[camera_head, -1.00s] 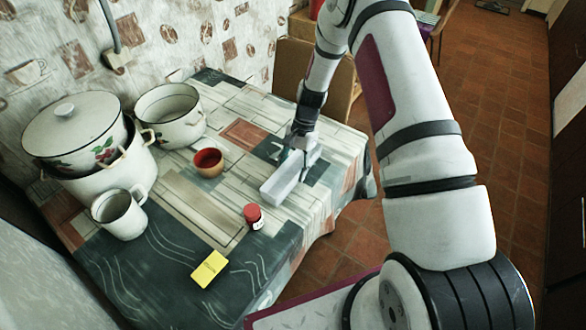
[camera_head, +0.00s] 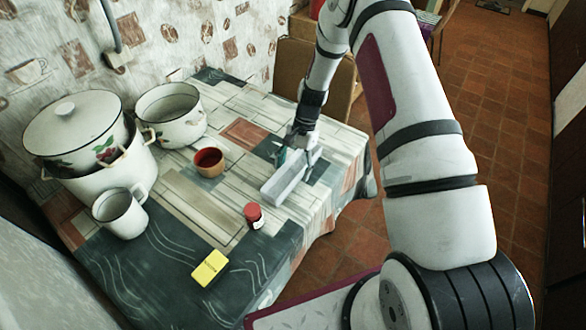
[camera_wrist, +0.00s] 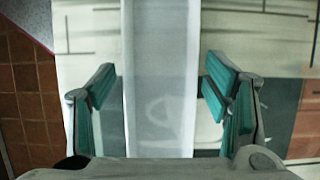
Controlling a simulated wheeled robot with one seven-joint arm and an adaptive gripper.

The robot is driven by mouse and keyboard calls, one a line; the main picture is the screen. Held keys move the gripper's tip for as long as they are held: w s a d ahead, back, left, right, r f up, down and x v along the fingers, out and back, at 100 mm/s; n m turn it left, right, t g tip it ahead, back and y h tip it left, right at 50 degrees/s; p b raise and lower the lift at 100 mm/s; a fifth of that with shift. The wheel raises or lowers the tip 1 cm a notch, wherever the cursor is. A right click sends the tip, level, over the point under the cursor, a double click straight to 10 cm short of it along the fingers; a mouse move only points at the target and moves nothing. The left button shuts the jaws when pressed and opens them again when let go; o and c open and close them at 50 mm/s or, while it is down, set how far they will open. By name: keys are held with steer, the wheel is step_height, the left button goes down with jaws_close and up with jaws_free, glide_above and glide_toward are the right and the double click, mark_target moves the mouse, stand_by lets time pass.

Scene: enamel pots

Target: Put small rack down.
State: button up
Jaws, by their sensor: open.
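The small rack (camera_head: 284,184) is a long, narrow light-grey tray lying on the table near its right edge. In the wrist view the rack (camera_wrist: 160,75) runs up the middle of the picture between my fingers. My gripper (camera_head: 297,155) is over the rack's far end. In the wrist view my gripper (camera_wrist: 165,105) is open, with a teal-padded finger on each side of the rack and a visible gap on both sides. The rack's far end is partly hidden by my gripper in the head view.
The patterned table (camera_head: 185,195) also holds a red-lidded jar (camera_head: 254,216), a yellow box (camera_head: 209,268), a red-inside cup (camera_head: 209,162), a white mug (camera_head: 119,214), an open pot (camera_head: 171,115) and a lidded pot (camera_head: 75,130). The table's right edge is close to the rack.

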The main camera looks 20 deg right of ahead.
step_height(320, 180, up, 22)
steer(key=d+r+n+t+h+b, duration=0.1)
steer(key=d+n+b, duration=0.1)
steer(key=s+a+r+n+t+h, duration=0.2)
steer(key=s+r+n+t, duration=0.3)
steer(key=s+r, duration=1)
steer(key=s+r+n+t, duration=0.1)
steer(key=s+n, duration=0.2)
steer(key=s, duration=0.8)
steer(key=shift+r+n+h, duration=0.2)
steer(key=shift+n+h, duration=0.1)
steer(key=shift+n, duration=0.1)
steer(key=shift+w, duration=0.1)
